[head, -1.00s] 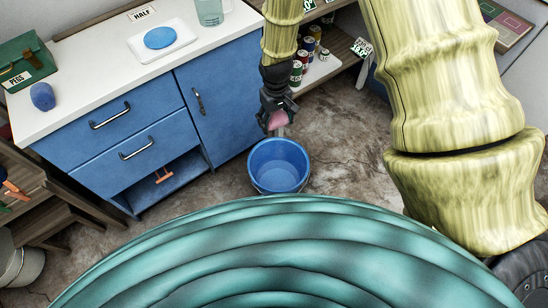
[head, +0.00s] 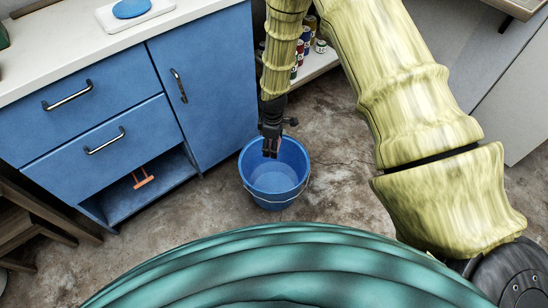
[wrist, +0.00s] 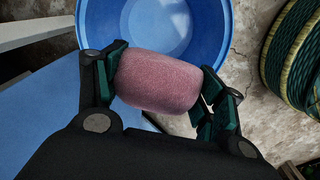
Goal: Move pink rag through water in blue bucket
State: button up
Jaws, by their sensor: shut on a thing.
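The blue bucket (head: 294,191) stands on the floor in front of the blue cabinet, with a thin wire handle hanging at its side. Lighter blue water seems to lie in its bottom. My gripper (head: 270,152) points down at the far part of the bucket's mouth. In the wrist view it is shut on the pink rag (wrist: 160,82), a rounded pink bundle between both fingers. The rag covers part of the bucket (wrist: 222,42) there. In the head view the rag is mostly hidden by the fingers. How near it is to the water I cannot tell.
The blue cabinet (head: 215,85) with a white top stands behind and left of the bucket. An orange-handled thing (head: 143,178) lies in its open lower shelf. Several cans (head: 303,48) stand on a shelf behind my arm. The floor right of the bucket is clear.

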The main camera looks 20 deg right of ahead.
jog(key=n+b, duration=0.2)
jog(key=b, duration=0.1)
send_over(274, 190)
notch_tip(274, 190, down, 6)
notch_tip(274, 190, down, 27)
jog(key=b, duration=2.3)
jog(key=shift+f, duration=1.45)
